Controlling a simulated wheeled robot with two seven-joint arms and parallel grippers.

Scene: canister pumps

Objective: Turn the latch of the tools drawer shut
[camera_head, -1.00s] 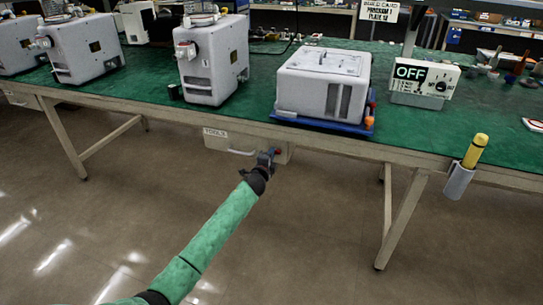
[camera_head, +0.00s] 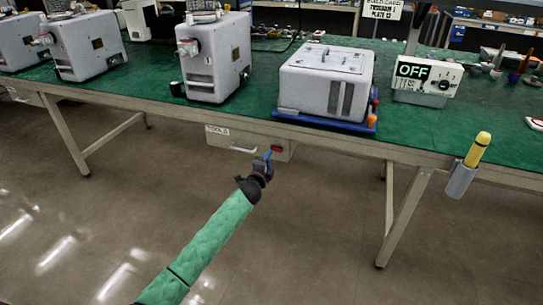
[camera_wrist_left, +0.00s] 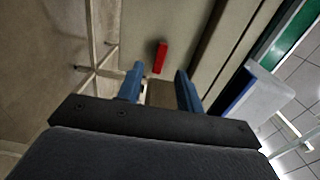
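The tools drawer (camera_head: 261,142) hangs under the front edge of the bench, with a white label and a pale handle (camera_head: 243,150). It looks pushed in. Its red latch (camera_head: 276,149) sits on the right part of the drawer front and looks about level. In the left wrist view the red latch (camera_wrist_left: 160,57) shows whole, beyond the gap between the fingertips. My left gripper (camera_head: 267,158) is just in front of and below the latch, apart from it. Its blue fingers (camera_wrist_left: 159,76) are open with nothing between them. My right gripper is out of view.
The green-topped bench (camera_head: 440,135) overhangs the drawer and carries grey pump units, a white box on a blue tray (camera_head: 330,122) and an OFF control box (camera_head: 425,82). A yellow cylinder in a holder (camera_head: 470,165) hangs at the front edge. The floor before the drawer is clear.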

